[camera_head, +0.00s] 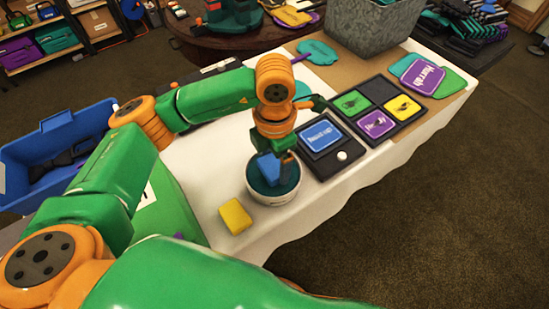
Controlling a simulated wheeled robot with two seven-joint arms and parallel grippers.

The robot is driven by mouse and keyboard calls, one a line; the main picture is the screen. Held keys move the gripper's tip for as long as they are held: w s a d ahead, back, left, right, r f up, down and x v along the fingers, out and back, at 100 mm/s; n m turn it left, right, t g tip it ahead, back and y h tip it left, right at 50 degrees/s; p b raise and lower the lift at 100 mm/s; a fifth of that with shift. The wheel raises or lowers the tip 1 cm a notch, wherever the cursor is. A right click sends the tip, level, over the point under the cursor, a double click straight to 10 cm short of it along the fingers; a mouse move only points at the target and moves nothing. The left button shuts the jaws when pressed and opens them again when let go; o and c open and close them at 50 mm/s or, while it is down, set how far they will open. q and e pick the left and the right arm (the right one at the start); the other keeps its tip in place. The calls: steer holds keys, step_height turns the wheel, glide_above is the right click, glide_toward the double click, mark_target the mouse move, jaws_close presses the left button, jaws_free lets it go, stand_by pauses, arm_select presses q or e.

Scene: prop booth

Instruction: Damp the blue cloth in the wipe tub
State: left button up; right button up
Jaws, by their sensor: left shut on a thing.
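The wipe tub (272,202) is a round white tub with a dark teal inside, standing on the white-covered table near its front edge. My left gripper (276,157) points down over the tub and is shut on the blue cloth (268,169). The cloth hangs at the tub's mouth, in front of its dark inside. I cannot tell whether its lower end touches what is in the tub. The fingertips are partly hidden by the cloth. My right gripper is out of view.
A yellow sponge (235,217) lies left of the tub. A black board with a blue card (321,134) and a white knob is close on the right. A black tray (394,128) with coloured cards lies beyond. A blue crate (64,128) stands at the left.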

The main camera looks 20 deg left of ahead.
mark_target(274, 165)
arm_select(q)
steer(key=shift+f+b, duration=0.4)
steer(key=shift+b, duration=0.15)
stand_by(1.3)
steer(key=shift+r, duration=0.1)
step_height(274, 165, up, 7)
steer(key=p, duration=0.5)
stand_by(0.5)
